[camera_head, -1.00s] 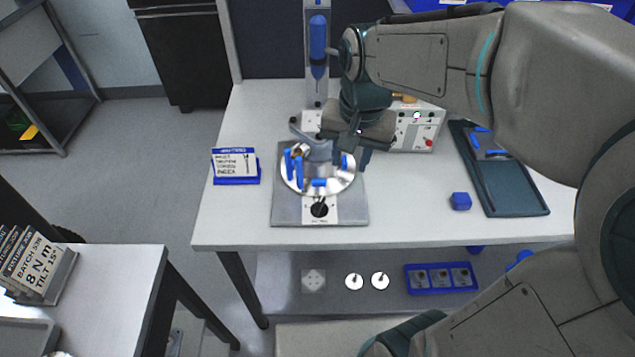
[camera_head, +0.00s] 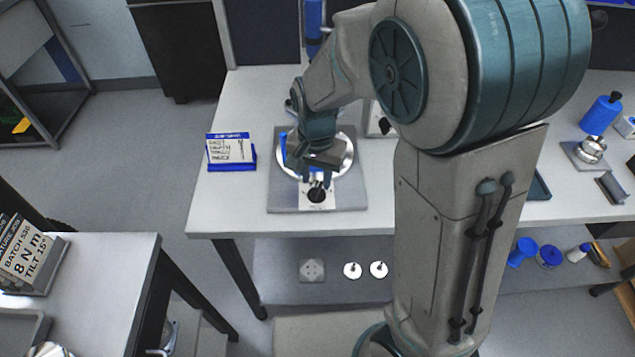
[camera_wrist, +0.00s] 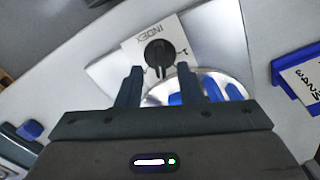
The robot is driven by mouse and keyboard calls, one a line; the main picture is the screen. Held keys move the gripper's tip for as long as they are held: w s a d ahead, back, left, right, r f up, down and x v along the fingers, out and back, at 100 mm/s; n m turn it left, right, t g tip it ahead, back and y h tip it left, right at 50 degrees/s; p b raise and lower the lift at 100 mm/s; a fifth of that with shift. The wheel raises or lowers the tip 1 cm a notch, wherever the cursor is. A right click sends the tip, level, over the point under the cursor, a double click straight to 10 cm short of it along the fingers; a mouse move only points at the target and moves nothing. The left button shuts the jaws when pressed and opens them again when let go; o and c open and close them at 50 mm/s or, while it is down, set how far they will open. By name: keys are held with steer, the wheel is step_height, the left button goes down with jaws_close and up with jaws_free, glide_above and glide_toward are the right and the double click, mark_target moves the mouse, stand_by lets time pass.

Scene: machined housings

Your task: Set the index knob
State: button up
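The index knob (camera_head: 317,194) is a small black knob on a white plate at the front of the grey fixture base (camera_head: 350,199). In the wrist view the knob (camera_wrist: 159,58) shows just beyond my fingertips, beside the printed word INDEX. My gripper (camera_wrist: 164,75) is open, its two dark fingers apart with nothing held between them. In the head view my gripper (camera_head: 316,178) hangs over the front of the silver round plate (camera_head: 343,153), close behind the knob. I cannot tell whether a finger touches the knob. My gripper hides part of the round plate and its blue clamps.
A blue-framed instruction card (camera_head: 231,150) stands left of the fixture on the white table (camera_head: 225,205). The table is clear between card and fixture. A lower shelf holds two white discs (camera_head: 365,270).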

mark_target(317, 192)
steer(key=shift+f, duration=1.45)
steer(key=shift+d, duration=0.1)
jaws_close()
steer(key=shift+n, duration=0.3)
steer(key=n+b, duration=0.1)
steer(key=n, duration=0.2)
steer(key=n+b, duration=0.1)
steer(key=n, duration=0.3)
steer(key=shift+n, duration=0.4)
steer(key=shift+n+b, duration=0.3)
